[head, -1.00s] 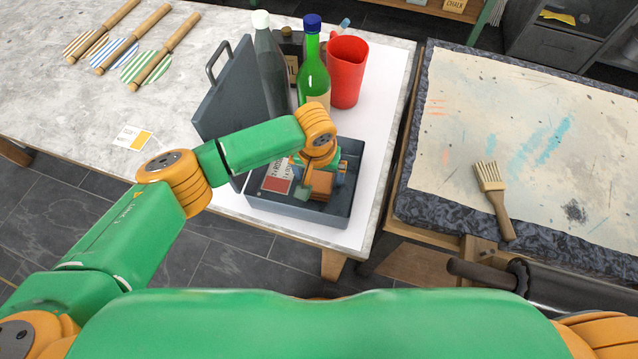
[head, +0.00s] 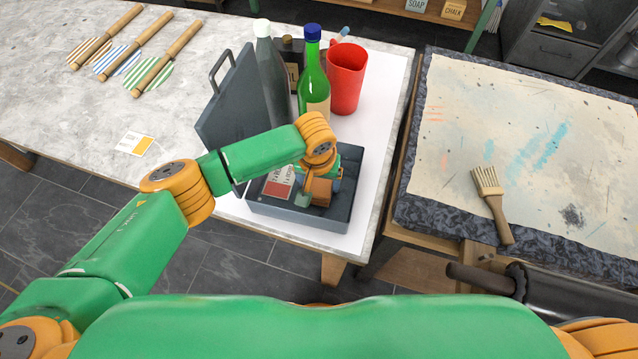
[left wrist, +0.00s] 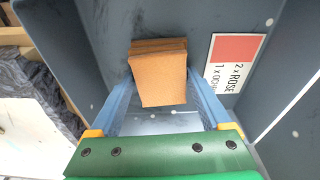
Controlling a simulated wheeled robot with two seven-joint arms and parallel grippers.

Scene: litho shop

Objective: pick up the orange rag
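The orange rag (head: 320,191) is a small folded block inside the open dark grey case (head: 345,212) on the table. It also shows in the left wrist view (left wrist: 162,78), near the case's inner wall. My left gripper (head: 322,178) reaches down into the case at the rag. In the left wrist view its two blue-grey fingers (left wrist: 162,92) are apart, one on each side of the rag; I cannot tell whether they touch it. My right gripper is not in view.
A red-and-white label card (head: 279,182) lies in the case beside the rag. The raised lid (head: 228,105), a grey bottle (head: 270,75), a green bottle (head: 313,75) and a red jug (head: 347,78) stand behind. A brush (head: 492,200) lies on the right bench.

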